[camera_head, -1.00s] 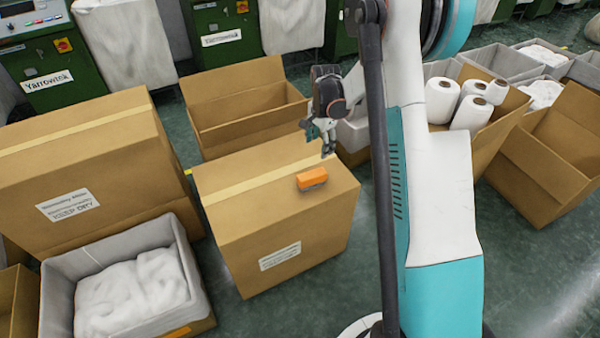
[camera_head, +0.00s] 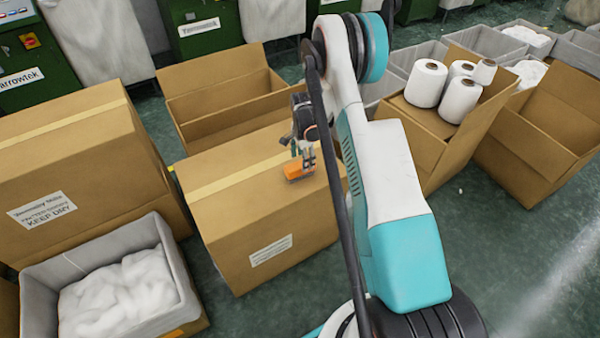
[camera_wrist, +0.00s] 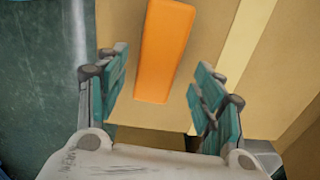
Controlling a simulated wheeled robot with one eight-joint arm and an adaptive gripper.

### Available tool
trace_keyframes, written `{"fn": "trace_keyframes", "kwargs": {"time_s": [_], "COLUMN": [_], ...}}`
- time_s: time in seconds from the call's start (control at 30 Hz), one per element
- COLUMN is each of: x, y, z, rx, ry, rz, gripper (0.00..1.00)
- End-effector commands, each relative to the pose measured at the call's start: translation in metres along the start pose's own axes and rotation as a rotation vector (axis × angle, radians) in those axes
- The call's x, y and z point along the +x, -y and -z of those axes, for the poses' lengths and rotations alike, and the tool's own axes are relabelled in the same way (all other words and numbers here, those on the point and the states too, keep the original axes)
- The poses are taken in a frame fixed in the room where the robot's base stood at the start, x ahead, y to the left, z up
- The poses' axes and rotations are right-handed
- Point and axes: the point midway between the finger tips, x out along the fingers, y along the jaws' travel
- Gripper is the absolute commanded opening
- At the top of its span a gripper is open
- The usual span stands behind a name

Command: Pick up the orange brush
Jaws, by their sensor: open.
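The orange brush (camera_head: 299,170) lies on top of a closed, taped cardboard box (camera_head: 235,213). In the wrist view the brush (camera_wrist: 163,50) shows its flat orange face, running from the top edge down to between my fingers. My gripper (camera_wrist: 160,98) is open, with one teal-padded finger on each side of the brush's near end and a gap on both sides. In the head view my gripper (camera_head: 303,157) is right at the brush and covers part of it. I cannot tell its exact height above the box.
An open empty cardboard box (camera_head: 225,105) stands behind. At right a box holds several white yarn cones (camera_head: 426,83). Green machines line the back.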

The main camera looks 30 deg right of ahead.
Motion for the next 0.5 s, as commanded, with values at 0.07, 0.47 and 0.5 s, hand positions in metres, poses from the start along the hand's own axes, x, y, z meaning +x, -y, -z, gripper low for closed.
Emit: {"fn": "trace_keyframes", "kwargs": {"time_s": [0.07,0.47,0.5], "x": [0.004,0.049,0.052], "y": [0.000,-0.003,-0.003], "z": [0.000,-0.011,-0.011], "rx": [0.000,-0.001,-0.001], "ry": [0.000,0.000,0.000], "rz": [0.000,0.000,0.000], "gripper": [0.62,0.62,0.62]}}
